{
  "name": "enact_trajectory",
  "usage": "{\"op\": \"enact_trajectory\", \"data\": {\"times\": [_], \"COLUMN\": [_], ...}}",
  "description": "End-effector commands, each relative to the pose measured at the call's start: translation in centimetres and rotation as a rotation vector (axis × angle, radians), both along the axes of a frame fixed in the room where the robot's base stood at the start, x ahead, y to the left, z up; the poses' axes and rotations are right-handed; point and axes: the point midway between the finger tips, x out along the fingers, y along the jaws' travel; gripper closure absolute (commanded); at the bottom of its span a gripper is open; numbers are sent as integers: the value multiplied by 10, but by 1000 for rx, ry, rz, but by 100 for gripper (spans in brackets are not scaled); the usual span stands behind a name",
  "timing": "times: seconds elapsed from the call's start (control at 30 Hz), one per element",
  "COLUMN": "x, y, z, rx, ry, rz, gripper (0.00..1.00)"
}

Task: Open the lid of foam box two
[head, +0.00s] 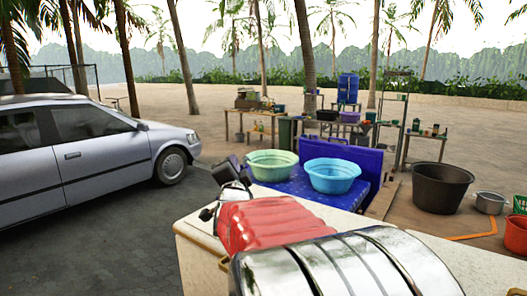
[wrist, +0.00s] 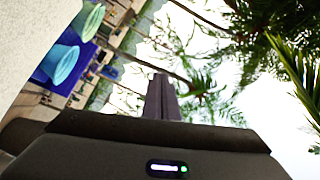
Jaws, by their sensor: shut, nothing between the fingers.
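No box marked as foam box two can be made out in either view. A pale, cream-coloured flat surface (head: 202,243) lies beneath my arm in the head view; I cannot tell whether it is a box lid or a table top. A similar pale, rough surface (wrist: 32,35) fills the upper left of the wrist view, beside my gripper and apart from the fingers. My gripper (wrist: 161,80) is shut and empty, its fingers together against sky and palms. In the head view, my red and chrome arm covers much of the pale surface.
A green basin (head: 272,165) and a blue basin (head: 331,176) stand on a blue surface (head: 303,190), with an upright blue panel (head: 345,158) behind. A black tub (head: 441,188) and metal pot (head: 490,203) stand right. A silver car (head: 95,150) is left; paving before it is clear.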

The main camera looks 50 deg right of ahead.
Motion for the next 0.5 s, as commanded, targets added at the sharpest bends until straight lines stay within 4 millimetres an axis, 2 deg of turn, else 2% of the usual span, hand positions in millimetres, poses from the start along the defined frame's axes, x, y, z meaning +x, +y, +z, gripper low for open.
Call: {"op": "enact_trajectory", "data": {"times": [0.03,0.13,0.27,0.37,0.5], "x": [6,13,11,1,-24], "y": [26,72,132,177,236], "z": [-4,-21,-46,-66,-96], "rx": [-4,-16,-50,-87,-157], "ry": [65,209,394,534,726], "rz": [48,137,257,354,493], "gripper": [100,100,100,100,100]}}
